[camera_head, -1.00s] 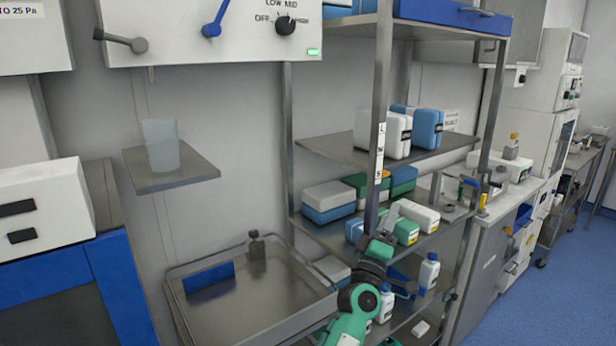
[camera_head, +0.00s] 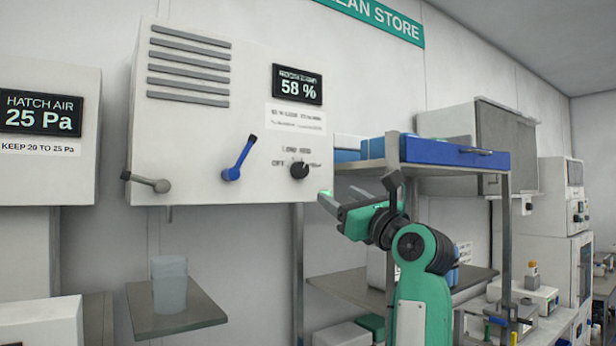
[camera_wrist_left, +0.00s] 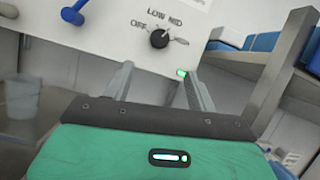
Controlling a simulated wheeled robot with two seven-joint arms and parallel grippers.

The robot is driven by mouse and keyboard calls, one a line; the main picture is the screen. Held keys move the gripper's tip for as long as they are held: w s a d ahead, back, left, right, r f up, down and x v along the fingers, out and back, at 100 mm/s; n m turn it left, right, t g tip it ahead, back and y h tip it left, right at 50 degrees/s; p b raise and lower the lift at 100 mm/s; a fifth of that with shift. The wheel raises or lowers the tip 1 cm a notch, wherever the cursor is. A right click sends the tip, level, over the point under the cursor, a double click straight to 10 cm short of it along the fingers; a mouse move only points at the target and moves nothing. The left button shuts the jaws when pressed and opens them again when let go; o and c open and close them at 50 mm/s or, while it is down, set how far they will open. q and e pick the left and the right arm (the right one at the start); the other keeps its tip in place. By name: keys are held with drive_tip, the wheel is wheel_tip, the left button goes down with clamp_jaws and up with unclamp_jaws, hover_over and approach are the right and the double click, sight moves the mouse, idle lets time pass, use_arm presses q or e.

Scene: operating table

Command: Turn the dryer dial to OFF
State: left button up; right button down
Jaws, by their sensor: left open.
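The dryer dial (camera_head: 299,170) is a black round knob low on the right of a white wall panel (camera_head: 205,130). In the left wrist view the dial (camera_wrist_left: 160,38) sits under the words LOW MID, with OFF to its left. Its pale pointer mark appears to lean up and right, but its exact setting is hard to tell. My left gripper (camera_head: 335,201) is open and empty, below and right of the dial, apart from it. In the left wrist view its fingers (camera_wrist_left: 157,78) stand below the dial, one to each side.
A blue lever (camera_head: 238,160) and a grey lever (camera_head: 150,183) are on the panel, left of the dial. A shelf rack with a blue drawer (camera_head: 440,152) stands close on the right. A translucent beaker (camera_head: 169,284) stands on a small shelf below the panel.

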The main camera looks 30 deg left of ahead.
sight(303, 172)
use_arm(q)
drive_tip(key=p+x, duration=0.4)
drive_tip(key=x, duration=0.8)
drive_tip(key=shift+a+r, duration=0.1)
drive_tip(key=shift+a, duration=0.05)
drive_tip(key=shift+w+a+r, duration=0.15)
drive_tip(key=shift+w+a, duration=0.1)
drive_tip(key=shift+a, duration=0.35)
use_arm(e)
drive_tip(key=shift+s+d+r, duration=0.1)
drive_tip(key=shift+s+r, duration=0.25)
drive_tip(key=shift+s, duration=0.5)
drive_tip(key=shift+s+d+r, duration=0.15)
drive_tip(key=shift+s+r, duration=0.2)
drive_tip(key=shift+s, duration=0.45)
drive_tip(key=shift+s+d+r, duration=0.1)
drive_tip(key=shift+s+r, duration=0.25)
drive_tip(key=shift+s, duration=0.5)
use_arm(q)
drive_tip(key=shift+c, duration=0.5)
drive_tip(key=c, duration=0.9)
